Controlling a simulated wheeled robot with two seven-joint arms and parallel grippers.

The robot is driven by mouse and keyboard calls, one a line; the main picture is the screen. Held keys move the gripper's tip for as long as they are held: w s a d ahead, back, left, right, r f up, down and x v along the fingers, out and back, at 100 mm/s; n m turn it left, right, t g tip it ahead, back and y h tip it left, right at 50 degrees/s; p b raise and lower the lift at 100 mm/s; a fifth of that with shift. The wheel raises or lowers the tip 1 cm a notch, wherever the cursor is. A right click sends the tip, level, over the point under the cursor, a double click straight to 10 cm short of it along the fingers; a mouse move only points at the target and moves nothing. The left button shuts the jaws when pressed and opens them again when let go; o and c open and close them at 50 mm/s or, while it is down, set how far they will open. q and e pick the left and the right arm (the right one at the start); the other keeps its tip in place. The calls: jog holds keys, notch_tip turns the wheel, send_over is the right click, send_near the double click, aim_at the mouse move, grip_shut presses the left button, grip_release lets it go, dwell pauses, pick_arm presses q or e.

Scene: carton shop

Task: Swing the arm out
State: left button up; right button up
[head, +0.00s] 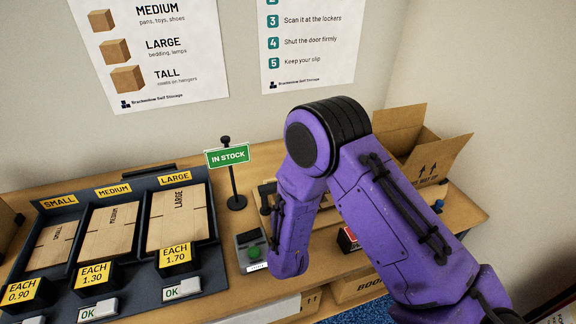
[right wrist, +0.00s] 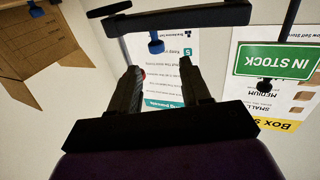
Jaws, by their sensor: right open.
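The knob appears ahead of the fingers, and I see no contact. In the head view my purple right arm covers the middle of the bench and hides most of what is behind it. A small blue knob (head: 438,206) shows to its right; I cannot tell if it is the same one. My left gripper is not in view.
A green IN STOCK sign (head: 227,155) stands on the bench, also in the right wrist view (right wrist: 277,61). A grey box with a green button (head: 252,252) is beside my arm. A tray of flat cartons (head: 140,252) is left; an open carton (head: 435,150) is back right.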

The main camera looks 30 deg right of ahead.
jog(key=p+x, duration=0.2)
jog(key=x, duration=0.7)
jog(key=shift+s+d+r, duration=0.1)
jog(key=shift+d+r, duration=0.05)
jog(key=shift+d, duration=0.2)
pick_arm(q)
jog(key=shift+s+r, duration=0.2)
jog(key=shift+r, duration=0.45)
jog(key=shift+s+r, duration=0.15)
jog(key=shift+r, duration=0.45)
pick_arm(e)
jog(key=shift+c, duration=0.3)
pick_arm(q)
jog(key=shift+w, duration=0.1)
pick_arm(e)
grip_shut()
